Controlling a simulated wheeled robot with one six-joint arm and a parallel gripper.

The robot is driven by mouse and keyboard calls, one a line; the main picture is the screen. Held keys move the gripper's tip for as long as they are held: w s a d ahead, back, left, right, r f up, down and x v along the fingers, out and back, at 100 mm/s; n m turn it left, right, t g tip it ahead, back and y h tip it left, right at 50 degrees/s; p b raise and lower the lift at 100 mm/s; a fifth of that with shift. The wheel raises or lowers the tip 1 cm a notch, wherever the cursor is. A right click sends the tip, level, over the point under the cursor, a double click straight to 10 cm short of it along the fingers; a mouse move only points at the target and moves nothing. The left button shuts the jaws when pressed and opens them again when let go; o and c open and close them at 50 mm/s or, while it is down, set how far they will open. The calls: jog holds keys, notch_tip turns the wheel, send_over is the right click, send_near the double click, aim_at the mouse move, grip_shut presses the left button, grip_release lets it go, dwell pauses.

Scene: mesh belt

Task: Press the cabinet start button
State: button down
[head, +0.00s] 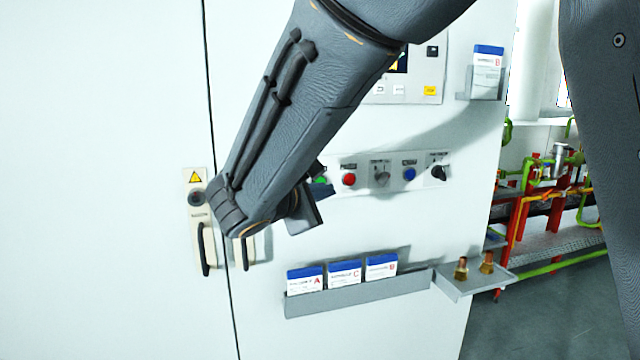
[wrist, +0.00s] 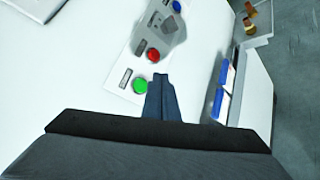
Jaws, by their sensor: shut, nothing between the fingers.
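The cabinet (head: 420,220) is white and fills most of the head view. Its button panel (head: 397,160) holds a row of controls. In the wrist view the green button (wrist: 140,85) shows clearly, just left of my fingertips. The red button (head: 348,179) is beside it and also shows in the wrist view (wrist: 153,55). My gripper (wrist: 160,82) is shut and empty, its tips near the green button. Contact cannot be told.
A grey selector (head: 381,178), a blue button (head: 409,174) and a black knob (head: 438,173) continue the row. Below, a rack (head: 360,293) holds several blue-and-white cards, and a small shelf (head: 478,284) carries two brass parts. Door handles (head: 205,249) are at left.

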jog(key=shift+w+a+b, duration=0.2)
jog(key=shift+w+b, duration=0.05)
jog(key=shift+w, duration=0.45)
jog(key=shift+w+a+b, duration=0.2)
jog(key=shift+w, duration=0.5)
dwell(1.0)
jog(key=shift+w+a+b, duration=0.1)
jog(key=shift+w+b, duration=0.2)
jog(key=shift+w, duration=0.15)
jog(key=shift+w+a, duration=0.15)
jog(key=shift+w, duration=0.25)
dwell(0.8)
jog(key=shift+s, duration=0.1)
jog(key=shift+s+d+b, duration=0.25)
jog(key=shift+s+b, duration=0.15)
jog(key=shift+s, duration=0.35)
jog(key=shift+s+d, duration=0.25)
jog(key=shift+s, duration=0.55)
jog(key=shift+s+d, duration=0.2)
jog(key=shift+s, duration=0.6)
jog(key=shift+s+d, duration=0.25)
jog(key=shift+s, duration=0.55)
